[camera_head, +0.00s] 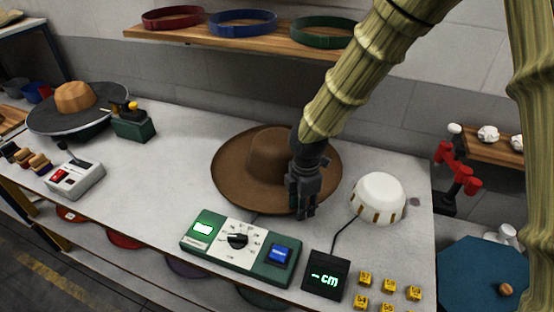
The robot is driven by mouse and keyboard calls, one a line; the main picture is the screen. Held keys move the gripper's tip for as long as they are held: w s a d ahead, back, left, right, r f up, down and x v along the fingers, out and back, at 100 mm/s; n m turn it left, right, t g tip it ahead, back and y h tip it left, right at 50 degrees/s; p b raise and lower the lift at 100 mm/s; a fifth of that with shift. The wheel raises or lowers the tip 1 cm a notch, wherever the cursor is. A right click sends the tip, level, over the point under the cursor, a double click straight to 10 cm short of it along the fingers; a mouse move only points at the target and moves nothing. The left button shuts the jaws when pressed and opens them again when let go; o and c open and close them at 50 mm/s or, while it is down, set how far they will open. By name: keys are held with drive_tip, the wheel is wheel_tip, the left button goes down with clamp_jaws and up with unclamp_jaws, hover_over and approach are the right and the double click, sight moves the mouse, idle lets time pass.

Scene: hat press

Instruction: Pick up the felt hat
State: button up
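The brown felt hat (237,170) lies on the grey workbench, brim down and crown up, in the middle of the head view. My gripper (303,212) points down at the front right part of its brim. My gripper and arm cover part of the crown and the right side of the brim. The fingers look close together, but I cannot tell whether they are apart, shut, or touching the brim.
A green control box (237,242) with a dial and a dark "cm" display (326,277) stand in front of the hat. A white dome (378,197) is close on the right. Yellow number blocks (388,285) lie front right. A shelf (230,42) with bands is behind.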

clamp_jaws()
wheel_tip(320, 180, up, 10)
drive_tip(key=b, duration=0.2)
drive_tip(key=c, duration=0.6)
unclamp_jaws()
clamp_jaws()
